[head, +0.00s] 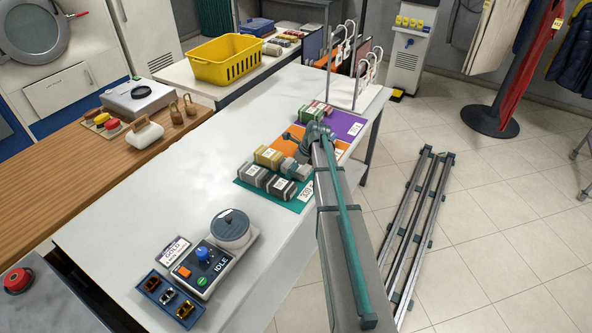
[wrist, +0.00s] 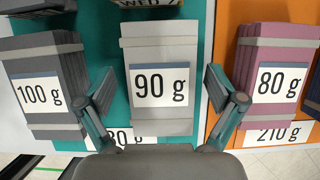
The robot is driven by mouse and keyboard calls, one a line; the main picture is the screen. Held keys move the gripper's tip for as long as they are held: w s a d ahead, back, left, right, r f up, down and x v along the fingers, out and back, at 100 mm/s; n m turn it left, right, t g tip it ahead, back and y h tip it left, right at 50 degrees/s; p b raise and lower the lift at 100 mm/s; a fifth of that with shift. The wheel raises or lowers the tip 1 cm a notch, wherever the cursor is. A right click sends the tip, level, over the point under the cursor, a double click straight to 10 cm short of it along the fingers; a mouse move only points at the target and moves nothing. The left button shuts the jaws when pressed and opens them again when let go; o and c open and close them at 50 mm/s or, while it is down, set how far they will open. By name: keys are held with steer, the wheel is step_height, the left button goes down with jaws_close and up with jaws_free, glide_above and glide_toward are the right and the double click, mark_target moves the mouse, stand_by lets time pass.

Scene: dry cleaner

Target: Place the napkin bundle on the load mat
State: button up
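A white-grey napkin bundle (wrist: 160,50) labelled 90 g lies on a teal mat (wrist: 204,30), straight below my gripper (wrist: 158,82) in the wrist view. My gripper is open, one finger on each side of the bundle, apparently holding nothing. A dark grey bundle (wrist: 42,60) labelled 100 g lies to its left. A mauve bundle (wrist: 275,50) labelled 80 g lies to its right on an orange mat (wrist: 230,14). In the head view, the teal mat (head: 242,180) is nearest, then orange, then a purple mat (head: 350,122). No mat reads "load".
A control box (head: 209,265) showing IDLE, with a round grey lidded unit (head: 231,226), stands on the white table's near end. A small blue tray (head: 150,301) sits beside it. A yellow basket (head: 226,64) and a wire rack (head: 345,80) are farther back. The table's left-middle is clear.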

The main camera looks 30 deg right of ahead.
steer(key=c, duration=1.3)
steer(key=shift+r, duration=0.15)
